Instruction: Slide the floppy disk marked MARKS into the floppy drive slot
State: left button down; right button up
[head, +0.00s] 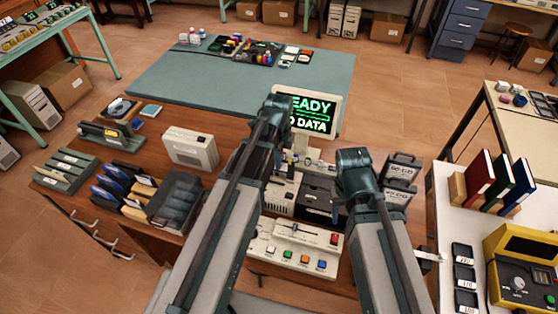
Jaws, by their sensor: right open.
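Several dark and blue disks with pale labels (113,183) stand in a rack at the left of the wooden desk. Their labels are too small to read, so I cannot tell which is marked MARKS. A beige box (190,150) sits behind them; I cannot tell whether it is the floppy drive. A dark unit (317,197) stands between my arms, partly hidden. My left gripper (291,162) is in front of the monitor, over the desk's equipment; its fingers are unclear. My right gripper (336,208) is open beside the dark unit. I see no disk in either.
The monitor (316,108) shows green text, partly hidden by my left arm. A control panel (293,250) with coloured buttons lies in front. A smoky box (175,200) and a slotted green rack (66,169) stand at left. A side table (452,232) with books stands at right.

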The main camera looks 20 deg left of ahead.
aim_at(279, 175)
pick_arm(q)
jog(key=shift+f+b, duration=0.65)
jog(key=shift+f, duration=0.05)
pick_arm(e)
jog(key=shift+f, duration=0.65)
dwell(0.4)
pick_arm(q)
jog(key=shift+f+b, duration=3.35)
jog(key=shift+b, duration=0.05)
pick_arm(e)
jog(key=shift+f, duration=3.4)
pick_arm(q)
jog(key=c, duration=1)
grip_release()
jog(key=shift+r, duration=0.15)
pick_arm(e)
jog(key=shift+r, duration=0.2)
pick_arm(q)
notch_tip(279, 175, up, 8)
jog(key=p, duration=0.8)
pick_arm(e)
notch_tip(279, 175, up, 8)
jog(key=shift+f, duration=0.15)
